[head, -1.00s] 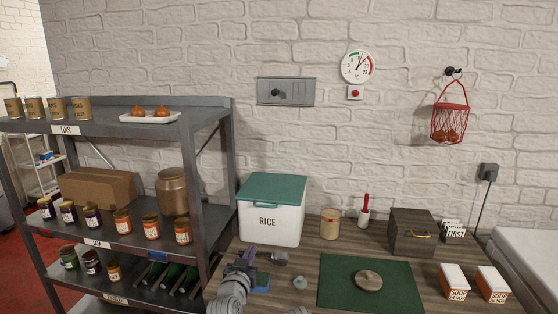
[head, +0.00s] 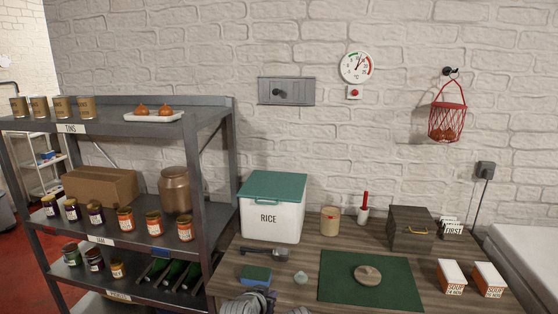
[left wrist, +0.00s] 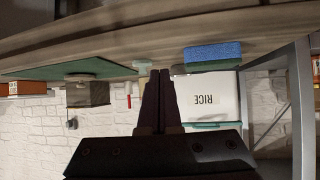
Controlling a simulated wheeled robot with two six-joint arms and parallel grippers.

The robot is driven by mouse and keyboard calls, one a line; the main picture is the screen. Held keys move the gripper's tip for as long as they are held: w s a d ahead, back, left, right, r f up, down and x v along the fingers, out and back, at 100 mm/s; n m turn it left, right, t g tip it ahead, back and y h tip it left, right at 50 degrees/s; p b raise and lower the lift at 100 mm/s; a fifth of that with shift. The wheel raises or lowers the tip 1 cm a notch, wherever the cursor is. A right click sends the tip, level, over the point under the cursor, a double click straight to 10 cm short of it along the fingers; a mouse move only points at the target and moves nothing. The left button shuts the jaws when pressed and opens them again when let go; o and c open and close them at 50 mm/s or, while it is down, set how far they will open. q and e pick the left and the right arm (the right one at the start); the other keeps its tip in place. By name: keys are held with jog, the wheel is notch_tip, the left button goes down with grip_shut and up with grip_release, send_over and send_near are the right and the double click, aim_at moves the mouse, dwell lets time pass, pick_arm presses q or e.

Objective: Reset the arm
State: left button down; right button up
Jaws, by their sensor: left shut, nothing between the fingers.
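My left gripper shows in the left wrist view (left wrist: 159,76) with its two dark fingers together and nothing between them. In the head view only grey ribbed parts of my left arm show at the bottom edge, in front of the blue sponge (head: 256,274). The sponge also shows in the left wrist view (left wrist: 212,53), right of the fingertips and apart from them. That view is upside down. My right gripper is in neither view.
On the wooden table (head: 301,263) are a rice box (head: 272,222), a dark scoop (head: 265,254), a green mat (head: 335,290) with a round lid (head: 367,274), a dark wooden box (head: 409,229) and two soup cartons (head: 452,278). A grey shelf (head: 211,190) stands at the left.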

pick_arm(q)
jog(key=s+a+f+g+y, duration=0.25)
jog(key=s+f+g, duration=0.25)
jog(key=s, duration=0.5)
jog(key=s+a+f+g+y, duration=0.1)
jog(key=s+f+g+y, duration=0.25)
jog(key=s+g, duration=0.45)
notch_tip(320, 180, up, 12)
jog(key=s+t+p, duration=0.1)
jog(key=t+p, duration=0.1)
jog(key=p, duration=1.1)
jog(key=shift+s+h, duration=0.4)
